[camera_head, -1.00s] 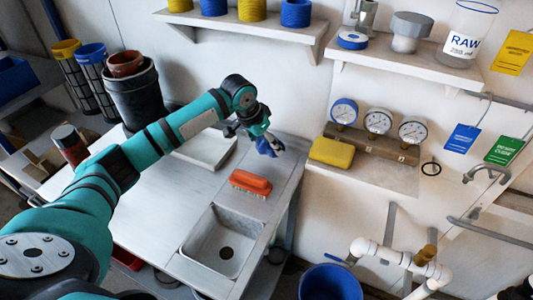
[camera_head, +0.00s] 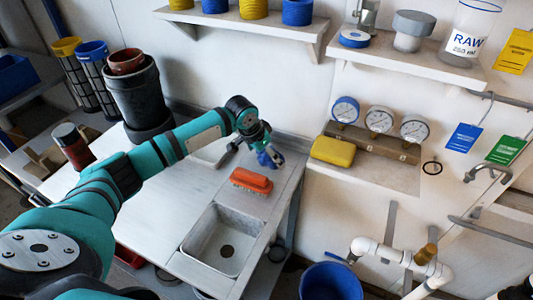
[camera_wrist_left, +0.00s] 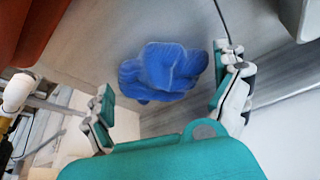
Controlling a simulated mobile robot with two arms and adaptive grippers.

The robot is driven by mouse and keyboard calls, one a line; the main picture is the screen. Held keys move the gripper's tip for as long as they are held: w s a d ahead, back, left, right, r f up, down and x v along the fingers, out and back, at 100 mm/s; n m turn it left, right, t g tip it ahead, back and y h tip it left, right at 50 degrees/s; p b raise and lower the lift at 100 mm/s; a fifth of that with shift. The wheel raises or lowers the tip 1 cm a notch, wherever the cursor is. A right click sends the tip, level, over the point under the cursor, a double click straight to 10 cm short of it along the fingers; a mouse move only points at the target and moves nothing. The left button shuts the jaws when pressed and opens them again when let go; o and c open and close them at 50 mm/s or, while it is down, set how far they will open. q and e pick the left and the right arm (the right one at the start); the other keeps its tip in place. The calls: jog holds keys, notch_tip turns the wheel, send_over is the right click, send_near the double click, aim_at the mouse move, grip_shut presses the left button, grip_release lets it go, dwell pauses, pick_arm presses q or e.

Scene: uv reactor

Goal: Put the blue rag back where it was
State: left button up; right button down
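The crumpled blue rag (camera_head: 268,161) is at the back right of the metal sink table (camera_head: 160,215), by the wall. It also shows in the left wrist view (camera_wrist_left: 160,72), close above or on the grey surface; I cannot tell which. My left gripper (camera_head: 268,157) points down over it. In the wrist view the two fingers (camera_wrist_left: 165,95) are spread wide on either side of the rag, with a small gap at the left finger. My right gripper is not in view.
An orange brush (camera_head: 251,181) lies just in front of the rag. The sink basin (camera_head: 222,241) is nearer the front. A yellow sponge (camera_head: 333,151) and gauges (camera_head: 379,119) sit on a wall shelf to the right. A black bucket (camera_head: 137,97) stands left.

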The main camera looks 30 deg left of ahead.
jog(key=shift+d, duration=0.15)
pick_arm(q)
jog(key=shift+r, duration=0.25)
jog(key=v, duration=1.1)
jog(key=shift+r, duration=0.35)
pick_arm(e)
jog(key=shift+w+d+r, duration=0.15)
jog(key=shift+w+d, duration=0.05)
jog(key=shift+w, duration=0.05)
pick_arm(q)
jog(key=shift+s, duration=0.1)
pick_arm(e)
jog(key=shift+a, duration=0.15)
